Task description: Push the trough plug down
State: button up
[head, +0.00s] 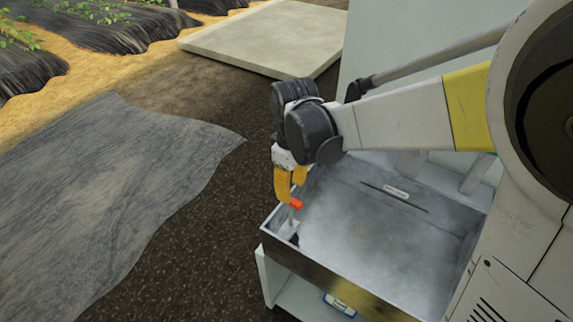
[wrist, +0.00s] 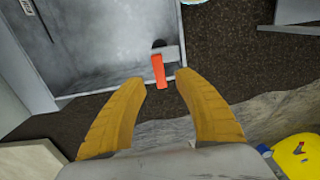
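The grey metal trough (head: 355,228) stands on a pale frame, and its floor also shows in the wrist view (wrist: 95,45). The plug's orange-red handle (head: 296,203) is at the trough's left corner, above a small light bracket (head: 289,229). In the wrist view the handle (wrist: 158,66) stands out as a bar beside a dark round spot. My gripper (head: 292,190) has yellow fingers and is just above the handle. In the wrist view my gripper (wrist: 161,81) is open, with the handle's near end between the fingertips and a gap on each side. The plug's lower part is hidden.
The trough's front wall (head: 335,285) and a pale panel (head: 385,55) behind it bound the work area. A pale slab (head: 265,38) and dark sheeting (head: 110,190) lie on the ground. A yellow rounded object (wrist: 300,155) is at the wrist view's lower right.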

notch_tip(320, 180, down, 5)
jog(key=shift+f+b, duration=0.1)
jog(key=shift+b, duration=0.55)
